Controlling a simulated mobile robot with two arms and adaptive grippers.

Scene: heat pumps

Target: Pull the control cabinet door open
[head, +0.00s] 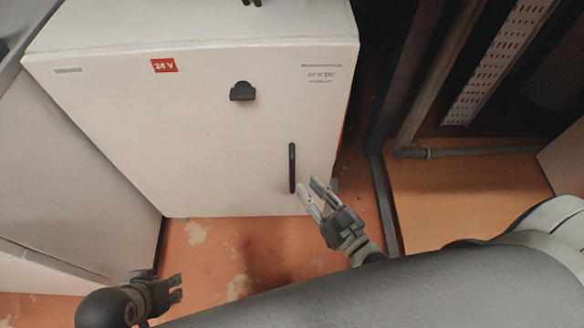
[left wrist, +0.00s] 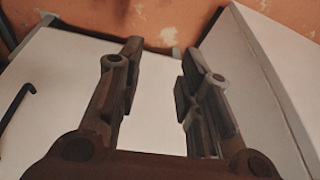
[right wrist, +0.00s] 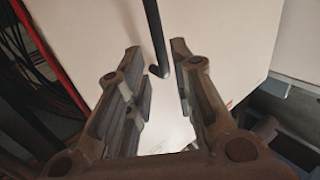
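The control cabinet door (head: 215,130) is a white panel with a red 24 V label, and it looks shut. Its black bar handle (head: 292,168) stands upright near the right edge. My right gripper (head: 311,190) is open just below and right of the handle's lower end. In the right wrist view the handle (right wrist: 154,40) reaches down between the open fingers (right wrist: 160,75), with no clear contact. My left gripper (head: 178,288) is low at the left, away from the handle. In the left wrist view its fingers (left wrist: 165,65) are apart and empty.
A black latch knob (head: 242,91) sits on the door above the handle. A white cabinet (head: 70,160) stands close at the left. Pipes and a perforated metal tray (head: 500,60) are at the right. The worn orange floor (head: 215,245) shows below the door.

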